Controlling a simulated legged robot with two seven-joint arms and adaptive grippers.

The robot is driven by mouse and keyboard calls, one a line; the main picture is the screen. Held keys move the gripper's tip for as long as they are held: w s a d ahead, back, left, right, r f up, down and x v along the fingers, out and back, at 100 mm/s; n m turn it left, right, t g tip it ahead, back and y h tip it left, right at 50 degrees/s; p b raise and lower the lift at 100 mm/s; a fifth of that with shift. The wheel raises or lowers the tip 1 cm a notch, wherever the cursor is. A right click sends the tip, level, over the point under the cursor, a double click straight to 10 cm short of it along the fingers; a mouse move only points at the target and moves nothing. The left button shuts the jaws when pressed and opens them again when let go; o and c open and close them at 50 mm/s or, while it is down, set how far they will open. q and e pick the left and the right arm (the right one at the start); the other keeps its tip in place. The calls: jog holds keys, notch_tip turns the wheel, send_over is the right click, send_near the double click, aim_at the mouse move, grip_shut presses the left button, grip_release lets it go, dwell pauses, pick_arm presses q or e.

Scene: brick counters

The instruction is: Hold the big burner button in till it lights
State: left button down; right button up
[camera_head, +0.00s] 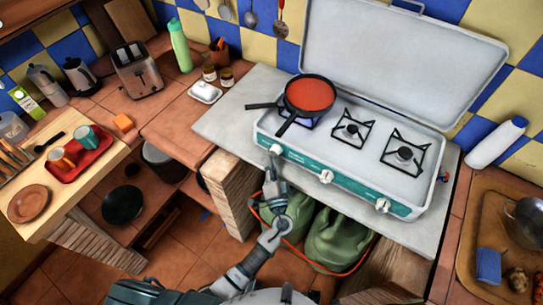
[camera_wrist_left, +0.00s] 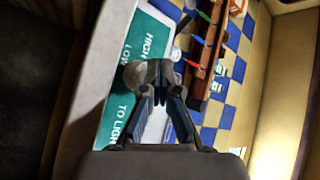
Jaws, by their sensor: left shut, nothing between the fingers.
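The white and teal camping stove (camera_head: 330,175) stands on the counter with its lid up. It has three knobs on its front: the left knob (camera_head: 276,149), the middle knob (camera_head: 326,176) and the right knob (camera_head: 382,205). My left gripper (camera_head: 275,162) is shut and empty, its tips at the left knob. In the left wrist view the shut fingers (camera_wrist_left: 161,68) overlap the round grey knob (camera_wrist_left: 136,76), beside teal panel lettering; I cannot tell how far it is pressed. A pan of red sauce (camera_head: 310,95) sits over the left burner, with bluish colour beneath it. My right gripper is not in view.
Green gas bottles (camera_head: 338,235) with an orange hose stand below the stove. A wooden tray with a pot (camera_head: 527,220) is at right, near a white bottle (camera_head: 496,143). A red tray with cups (camera_head: 78,160) is at left. The middle and right burners are bare.

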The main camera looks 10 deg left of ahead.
pick_arm(q)
jog(key=shift+s, duration=0.1)
jog(key=shift+s+a, duration=0.3)
jog(key=shift+s, duration=0.35)
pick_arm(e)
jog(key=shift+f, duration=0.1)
pick_arm(q)
jog(key=shift+s+a, duration=0.3)
jog(key=shift+s, duration=0.5)
jog(key=shift+s+a, duration=0.25)
jog(key=shift+s, duration=0.5)
jog(key=shift+s+a, duration=0.3)
jog(key=shift+s, duration=0.5)
